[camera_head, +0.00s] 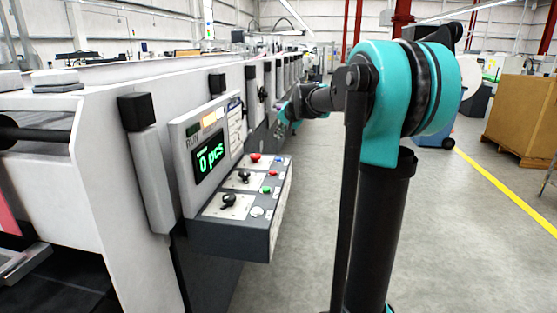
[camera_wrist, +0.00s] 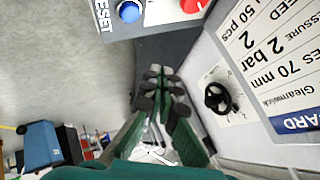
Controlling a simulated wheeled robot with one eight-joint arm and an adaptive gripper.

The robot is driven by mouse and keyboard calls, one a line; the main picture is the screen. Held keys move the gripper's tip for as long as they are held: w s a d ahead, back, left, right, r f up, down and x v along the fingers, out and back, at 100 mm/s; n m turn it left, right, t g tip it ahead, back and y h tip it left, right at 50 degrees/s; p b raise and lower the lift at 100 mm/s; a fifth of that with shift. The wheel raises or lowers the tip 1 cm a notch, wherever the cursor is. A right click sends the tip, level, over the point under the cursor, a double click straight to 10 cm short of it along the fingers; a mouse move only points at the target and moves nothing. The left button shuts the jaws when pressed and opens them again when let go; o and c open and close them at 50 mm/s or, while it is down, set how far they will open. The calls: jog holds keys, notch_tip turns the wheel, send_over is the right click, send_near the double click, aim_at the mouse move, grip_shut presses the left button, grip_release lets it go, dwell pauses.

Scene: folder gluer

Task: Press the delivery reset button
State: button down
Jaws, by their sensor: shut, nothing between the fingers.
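In the wrist view a round blue button (camera_wrist: 129,11) sits on a dark panel at the top edge.
The near panel (camera_head: 240,245) juts out with red, green and white buttons and black knobs, under a display (camera_head: 209,158) reading 0 pcs. In the wrist view a black knob (camera_wrist: 218,98) and a printed card (camera_wrist: 272,65) are at right. Floor (camera_head: 300,235) beside the machine is clear.

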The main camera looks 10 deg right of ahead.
aim_at(280, 159)
jog(key=shift+f, duration=3.45)
jog(key=shift+f, duration=0.1)
jog(key=shift+f, duration=0.3)
jog(key=shift+f, duration=0.55)
jog(key=shift+r, duration=0.95)
jog(key=shift+r, duration=2.5)
